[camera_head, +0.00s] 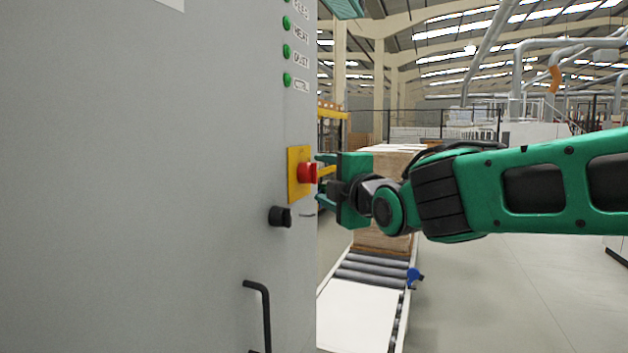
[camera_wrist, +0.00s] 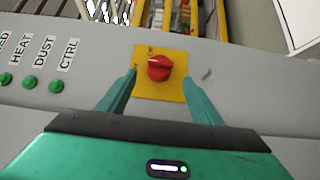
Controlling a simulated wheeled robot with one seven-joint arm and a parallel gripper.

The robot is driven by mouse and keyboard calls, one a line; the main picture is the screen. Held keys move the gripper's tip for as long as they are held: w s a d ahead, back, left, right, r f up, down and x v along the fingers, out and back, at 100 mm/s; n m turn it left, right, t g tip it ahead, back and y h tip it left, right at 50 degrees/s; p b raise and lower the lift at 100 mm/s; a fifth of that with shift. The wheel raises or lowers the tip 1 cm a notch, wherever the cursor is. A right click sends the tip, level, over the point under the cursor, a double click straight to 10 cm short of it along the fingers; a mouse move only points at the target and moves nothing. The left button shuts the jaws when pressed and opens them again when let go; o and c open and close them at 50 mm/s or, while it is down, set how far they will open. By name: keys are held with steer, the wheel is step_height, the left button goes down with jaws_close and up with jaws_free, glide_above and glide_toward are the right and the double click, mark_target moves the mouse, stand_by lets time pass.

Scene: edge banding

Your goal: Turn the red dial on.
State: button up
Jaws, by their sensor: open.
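The red dial (camera_head: 308,173) sits on a yellow plate (camera_head: 293,186) on the grey cabinet front. In the wrist view the red dial (camera_wrist: 159,68) lies ahead of and between my two green fingers, and the yellow plate (camera_wrist: 172,91) is behind it. My gripper (camera_head: 319,180) is open and comes from the right, close to the dial. It also shows in the wrist view (camera_wrist: 160,90), with its fingers spread to either side of the dial. I cannot tell whether either finger touches the dial or plate. The marks around the dial are too small to read.
A black knob (camera_head: 280,216) is below the yellow plate, and a black handle (camera_head: 263,300) sticks out lower down. Green lamps (camera_head: 287,50) run up the cabinet (camera_head: 140,200). A roller conveyor (camera_head: 370,275) with stacked boards stands behind my gripper. The floor at right is open.

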mark_target(310, 175)
steer(key=x, duration=0.6)
steer(key=shift+w+a, duration=0.2)
steer(key=shift+w, duration=0.15)
